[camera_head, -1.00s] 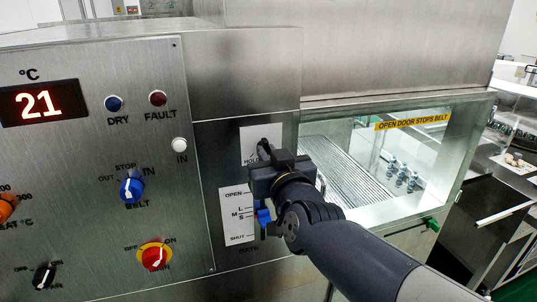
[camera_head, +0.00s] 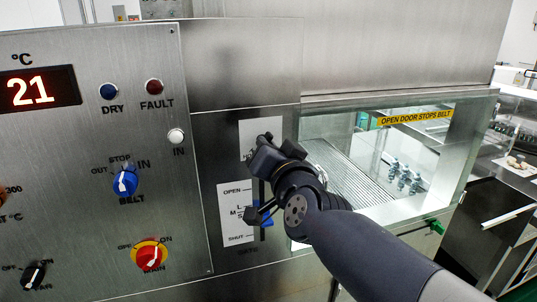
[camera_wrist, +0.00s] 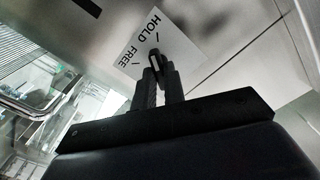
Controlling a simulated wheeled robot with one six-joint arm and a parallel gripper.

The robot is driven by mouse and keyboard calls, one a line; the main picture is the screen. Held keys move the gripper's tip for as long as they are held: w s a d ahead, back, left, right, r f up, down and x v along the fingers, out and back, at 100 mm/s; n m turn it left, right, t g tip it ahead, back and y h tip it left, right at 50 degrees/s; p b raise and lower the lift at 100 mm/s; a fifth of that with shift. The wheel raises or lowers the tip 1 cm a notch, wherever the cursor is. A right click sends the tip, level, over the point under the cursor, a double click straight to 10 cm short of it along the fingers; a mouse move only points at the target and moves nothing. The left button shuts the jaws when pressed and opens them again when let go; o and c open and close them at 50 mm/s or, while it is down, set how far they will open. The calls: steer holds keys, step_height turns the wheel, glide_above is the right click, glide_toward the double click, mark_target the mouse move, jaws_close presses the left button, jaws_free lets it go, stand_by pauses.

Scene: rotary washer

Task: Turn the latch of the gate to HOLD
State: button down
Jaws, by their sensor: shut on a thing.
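The gate latch (camera_wrist: 154,58) is a small dark lever in front of a white plate (camera_wrist: 174,42) printed HOLD and FREE. In the wrist view my gripper (camera_wrist: 156,76) has its two narrow fingers closed around the latch. The lever's exact angle against the two tick marks is hard to tell, as the fingers cover most of it. In the head view my gripper (camera_head: 264,141) is tilted in front of the plate (camera_head: 262,130) and hides the latch and most of the lettering.
Below is the gate scale (camera_head: 234,213), marked OPEN to SHUT, with a blue handle (camera_head: 266,217) partly behind my wrist. A control panel (camera_head: 90,150) with knobs stands left. A glazed door (camera_head: 440,140) with a yellow strip is right.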

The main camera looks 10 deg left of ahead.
steer(key=shift+m+b, duration=0.35)
steer(key=shift+m, duration=0.85)
steer(key=c, duration=1.5)
jaws_free()
steer(key=p+v, duration=0.3)
steer(key=v, duration=0.7)
steer(key=shift+s+d, duration=0.2)
steer(key=shift+s, duration=0.15)
